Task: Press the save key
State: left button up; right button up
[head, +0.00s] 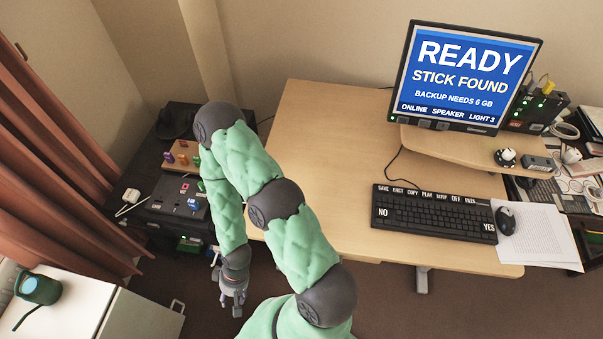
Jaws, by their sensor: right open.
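The black keyboard (432,213) lies on the desk, right of centre. Its top row has white-labelled keys; the SAVE key (383,188) is at the left end of that row. Large NO and YES keys sit at its lower corners. The monitor (465,77) behind it reads READY, STICK FOUND, BACKUP NEEDS 6 GB, with ONLINE, SPEAKER, LIGHT 3 below. My right gripper (236,305) is open, pointing down, left of the desk and well away from the keyboard. Nothing shows in its jaws. My left gripper is out of view.
The wooden desk (318,130) is clear left of the keyboard. A mouse (505,220) and papers (540,240) lie to its right. A raised shelf (450,148) stands behind it. A dark side unit (150,180) with small coloured sticks and a white cabinet (75,310) are at left.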

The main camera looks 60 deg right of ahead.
aim_at(379, 188)
jog(key=k+l, duration=0.1)
jog(key=k, duration=0.25)
jog(key=k+z, duration=0.1)
jog(key=k, duration=0.25)
jog(key=z, duration=2.65)
